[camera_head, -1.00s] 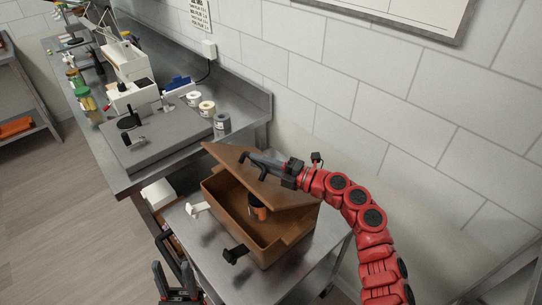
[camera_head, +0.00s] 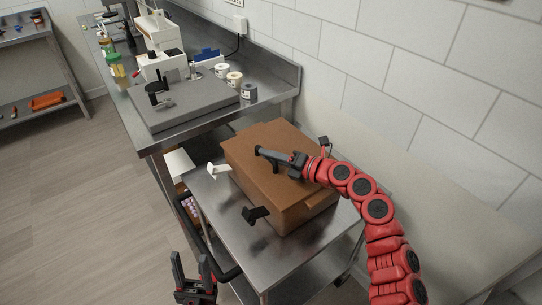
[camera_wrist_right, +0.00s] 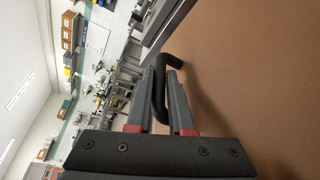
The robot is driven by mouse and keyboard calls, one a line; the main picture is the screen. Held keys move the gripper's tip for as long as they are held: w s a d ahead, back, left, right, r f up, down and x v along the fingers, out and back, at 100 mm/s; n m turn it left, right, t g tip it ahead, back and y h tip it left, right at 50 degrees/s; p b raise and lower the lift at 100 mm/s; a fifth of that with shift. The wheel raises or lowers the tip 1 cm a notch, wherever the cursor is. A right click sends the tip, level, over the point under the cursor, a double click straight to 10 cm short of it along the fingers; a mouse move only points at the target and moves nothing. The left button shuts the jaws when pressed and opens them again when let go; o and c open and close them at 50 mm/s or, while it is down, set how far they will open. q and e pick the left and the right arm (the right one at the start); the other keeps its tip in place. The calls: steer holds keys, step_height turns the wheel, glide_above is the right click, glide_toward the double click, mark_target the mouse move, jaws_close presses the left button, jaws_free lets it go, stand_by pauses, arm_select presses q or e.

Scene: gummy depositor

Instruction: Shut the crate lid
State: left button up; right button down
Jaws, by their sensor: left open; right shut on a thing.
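The brown crate (camera_head: 306,213) stands on the steel cart. Its brown lid (camera_head: 270,139) lies down over the top and looks flush, with no visible gap in the head view. My right gripper (camera_head: 264,154) is over the lid and shut on the dark lid handle; the handle (camera_wrist_right: 161,90) shows between the fingers in the right wrist view, with the brown lid surface beside it. My left gripper (camera_head: 192,278) is open and empty, low at the front, apart from the crate.
The steel cart top (camera_head: 262,258) is bare in front of the crate, with a black push handle (camera_head: 217,270) at its left edge. A steel counter with a grey flat machine (camera_head: 185,105) and several jars (camera_head: 234,79) stands behind. A tiled wall is at the right.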

stand_by(0.4)
steer(key=c, duration=1.1)
jaws_free()
steer(key=shift+f, duration=0.1)
steer(key=b+v, duration=0.1)
steer(key=v, duration=1)
steer(key=shift+d, duration=0.1)
steer(key=shift+s+d, duration=0.2)
steer(key=shift+d, duration=0.1)
